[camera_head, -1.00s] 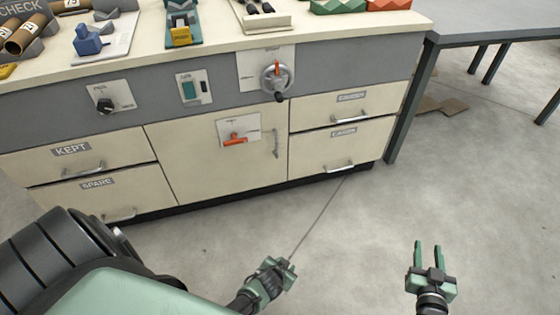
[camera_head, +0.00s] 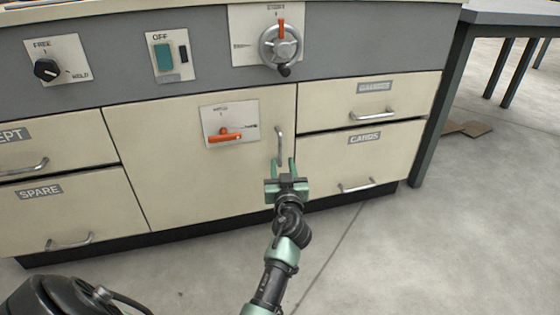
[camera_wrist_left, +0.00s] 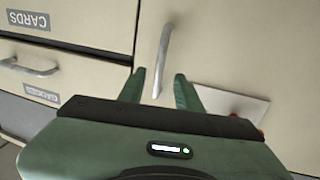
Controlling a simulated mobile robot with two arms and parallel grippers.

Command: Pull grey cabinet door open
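The cabinet door (camera_head: 190,180) is a cream panel between two drawer stacks, and it looks shut. Its upright grey bar handle (camera_head: 279,145) is near its right edge. My left gripper (camera_head: 284,166) is open at the lower part of the handle. In the left wrist view the handle (camera_wrist_left: 163,55) runs down between the two open green fingers (camera_wrist_left: 159,85), with a gap on each side. How deep the fingers reach around it is hard to tell. My right gripper is not in view.
A plate with a red-orange lever (camera_head: 225,137) is on the door, left of the handle. Drawers with bar handles flank it, including the CARDS drawer (camera_head: 395,155). A handwheel (camera_head: 281,46) is above. The concrete floor (camera_head: 400,250) in front is clear.

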